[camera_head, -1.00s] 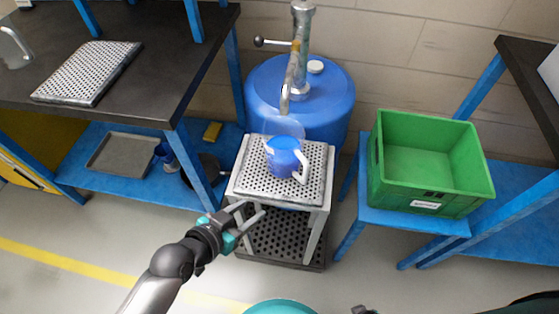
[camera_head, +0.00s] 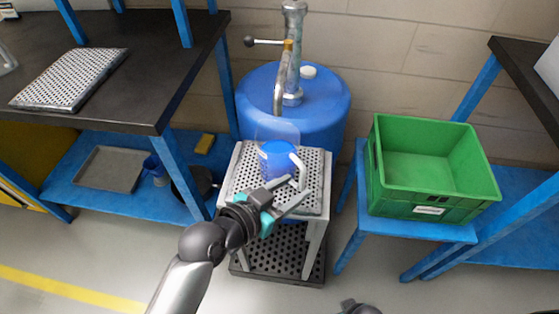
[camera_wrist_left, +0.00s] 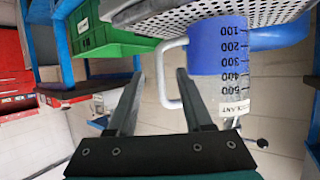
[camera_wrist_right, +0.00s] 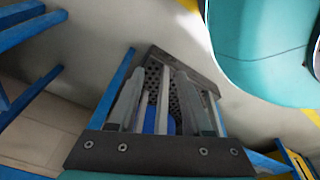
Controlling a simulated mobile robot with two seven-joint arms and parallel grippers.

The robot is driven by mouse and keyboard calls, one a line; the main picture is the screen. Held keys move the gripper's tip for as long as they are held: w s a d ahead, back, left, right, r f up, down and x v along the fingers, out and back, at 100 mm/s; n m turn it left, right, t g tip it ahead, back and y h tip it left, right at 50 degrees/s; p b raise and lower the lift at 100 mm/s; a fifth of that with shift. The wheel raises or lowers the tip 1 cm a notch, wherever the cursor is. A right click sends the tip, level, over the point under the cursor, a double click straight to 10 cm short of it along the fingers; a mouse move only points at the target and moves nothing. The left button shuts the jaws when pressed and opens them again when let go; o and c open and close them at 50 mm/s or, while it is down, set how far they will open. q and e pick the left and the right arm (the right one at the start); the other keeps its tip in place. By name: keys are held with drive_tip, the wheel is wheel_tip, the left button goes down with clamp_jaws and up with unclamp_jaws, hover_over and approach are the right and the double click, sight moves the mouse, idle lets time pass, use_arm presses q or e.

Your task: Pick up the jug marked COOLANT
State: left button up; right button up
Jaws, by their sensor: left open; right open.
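The jug (camera_head: 279,163) is clear with blue liquid in it and stands upright on a perforated stand (camera_head: 237,183) under the drum's tap. In the left wrist view, which is upside down, the jug (camera_wrist_left: 219,60) shows a measuring scale and a partly cut label ending in "OLANT". Its white handle (camera_wrist_left: 163,78) shows between the finger ends there. My left gripper (camera_head: 298,186) is open at the jug's handle side; contact cannot be told. My right gripper (camera_wrist_right: 160,85) is open and empty, facing the stand from afar.
A blue drum (camera_head: 320,112) with a tap pipe (camera_head: 283,75) stands behind the jug. A green crate (camera_head: 385,205) sits on a blue stand at the right. A dark workbench (camera_head: 150,105) with a perforated tray (camera_head: 70,80) is at the left.

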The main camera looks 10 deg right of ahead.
sight(300, 184)
use_arm(q)
drive_tip(key=shift+b+x, duration=0.5)
drive_tip(key=shift+x, duration=1.15)
drive_tip(key=b+x, duration=0.1)
drive_tip(key=x, duration=0.1)
drive_tip(key=shift+w+d+f, duration=0.15)
drive_tip(key=shift+d+f, duration=0.05)
drive_tip(key=shift+w+d+f, duration=0.2)
drive_tip(key=shift+w+d, duration=0.15)
drive_tip(key=shift+d, duration=0.05)
use_arm(e)
drive_tip(key=shift+w+a+r, duration=0.75)
drive_tip(key=shift+w+r, duration=0.1)
drive_tip(key=shift+r, duration=0.15)
drive_tip(key=shift+w+a+r, duration=0.7)
drive_tip(key=shift+w+r, duration=0.15)
drive_tip(key=shift+r, duration=0.15)
use_arm(q)
clamp_jaws()
drive_tip(key=shift+r, duration=0.1)
